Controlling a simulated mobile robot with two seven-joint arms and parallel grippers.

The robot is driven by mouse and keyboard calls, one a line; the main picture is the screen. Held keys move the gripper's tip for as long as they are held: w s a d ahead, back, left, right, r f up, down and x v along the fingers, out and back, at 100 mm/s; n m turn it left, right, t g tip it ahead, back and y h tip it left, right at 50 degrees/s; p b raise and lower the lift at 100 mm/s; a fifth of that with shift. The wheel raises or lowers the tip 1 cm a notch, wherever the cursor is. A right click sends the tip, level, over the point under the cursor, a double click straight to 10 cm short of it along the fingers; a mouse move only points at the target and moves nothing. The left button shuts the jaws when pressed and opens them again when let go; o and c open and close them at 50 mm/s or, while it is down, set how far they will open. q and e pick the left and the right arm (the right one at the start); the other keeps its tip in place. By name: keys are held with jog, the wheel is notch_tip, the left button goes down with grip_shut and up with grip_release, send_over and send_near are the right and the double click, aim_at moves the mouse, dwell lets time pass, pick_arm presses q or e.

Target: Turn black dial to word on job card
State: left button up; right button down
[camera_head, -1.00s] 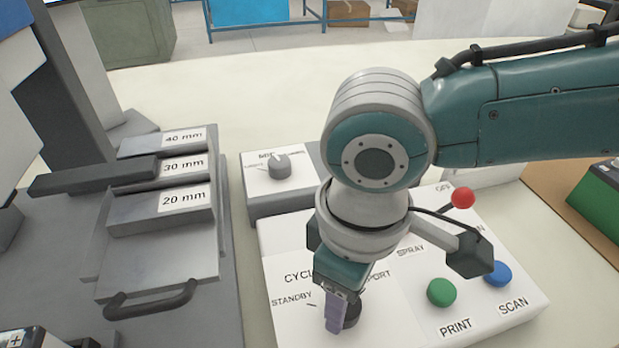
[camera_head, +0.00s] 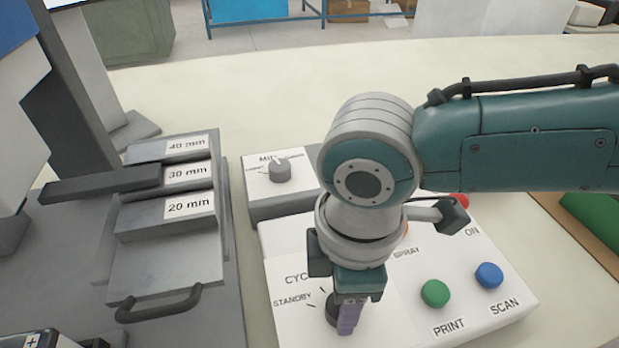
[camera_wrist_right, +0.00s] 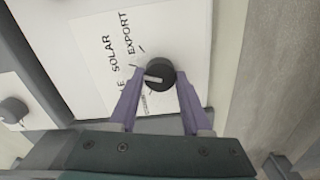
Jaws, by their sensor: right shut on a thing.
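The black dial (camera_head: 331,309) sits on the white control panel (camera_head: 285,245), partly hidden behind my right gripper (camera_head: 345,322) in the head view. In the right wrist view, the purple fingers of my right gripper (camera_wrist_right: 158,80) are on either side of the black dial (camera_wrist_right: 161,70), shut on it. Its light pointer mark points to the picture's left. The words SOLAR and EXPORT show there beside the dial; another label is partly covered by the left finger. In the head view STANDBY reads left of the dial. No job card can be made out. My left gripper is not in view.
A grey selector knob (camera_head: 279,172) stands on a box behind the panel. A green button (camera_head: 435,293), a blue button (camera_head: 489,275) and a partly hidden red knob (camera_head: 460,200) are to the right.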

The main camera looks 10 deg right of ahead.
dwell(0.4)
jog(key=shift+c, duration=1.8)
grip_release()
notch_tip(320, 180, up, 10)
jog(key=p, duration=0.2)
